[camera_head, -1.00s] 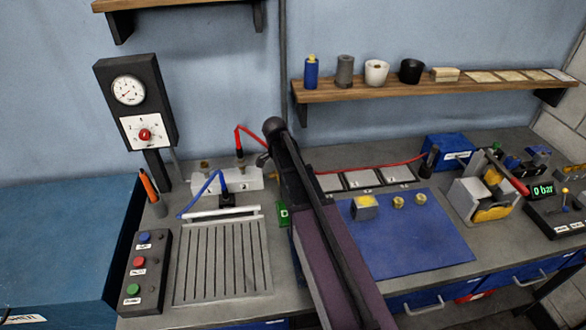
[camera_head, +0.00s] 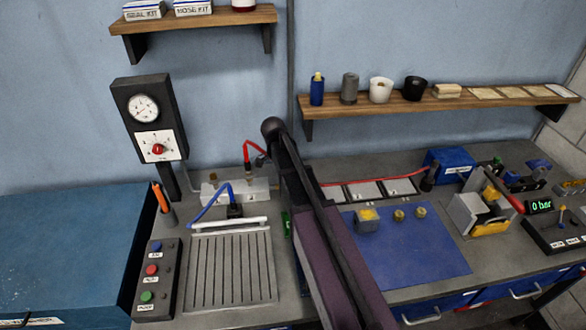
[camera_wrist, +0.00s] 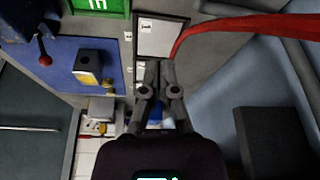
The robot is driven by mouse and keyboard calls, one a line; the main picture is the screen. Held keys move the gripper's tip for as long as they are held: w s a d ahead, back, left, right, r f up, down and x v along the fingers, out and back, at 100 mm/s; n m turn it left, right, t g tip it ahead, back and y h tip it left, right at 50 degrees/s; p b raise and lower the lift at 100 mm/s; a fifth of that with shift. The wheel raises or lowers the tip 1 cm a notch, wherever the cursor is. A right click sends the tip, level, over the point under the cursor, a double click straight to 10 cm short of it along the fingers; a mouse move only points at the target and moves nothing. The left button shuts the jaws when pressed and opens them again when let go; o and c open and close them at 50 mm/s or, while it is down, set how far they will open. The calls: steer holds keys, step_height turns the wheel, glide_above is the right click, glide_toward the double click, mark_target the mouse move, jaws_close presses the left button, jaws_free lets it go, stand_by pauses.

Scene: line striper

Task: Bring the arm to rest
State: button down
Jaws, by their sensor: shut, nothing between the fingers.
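My arm rises across the middle of the bench in the head view, its dark links covering part of the bench between the slotted plate and the blue mat. My gripper is hidden behind the arm in the head view. In the wrist view my gripper (camera_wrist: 158,68) shows with its two fingers closed together and nothing between them. It is above the bench, clear of the blue mat (camera_wrist: 105,47) and next to the red hose (camera_wrist: 235,28), with no contact that I can make out.
A blue mat (camera_head: 425,262) bears a yellow-marked block (camera_head: 367,221) and two small brass parts. A slotted plate (camera_head: 231,270), button box (camera_head: 153,285) and gauge post (camera_head: 149,122) stand left. A wooden shelf (camera_head: 435,104) hangs behind. A blue-topped chest (camera_head: 70,245) is at far left.

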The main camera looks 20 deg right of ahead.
stand_by(0.6)
steer(key=s+a+f+n+y+b, duration=0.2)
steer(key=s+a+n, duration=0.1)
steer(key=s+n, duration=0.5)
steer(key=s+a+f+n+y+b, duration=0.1)
steer(key=s+a+f+n+b, duration=0.1)
steer(key=s+n, duration=0.7)
steer(key=s+a+f, duration=0.1)
steer(key=s+a, duration=0.1)
steer(key=s, duration=0.1)
steer(key=shift+y, duration=0.4)
steer(key=shift+d, duration=0.1)
stand_by(1.1)
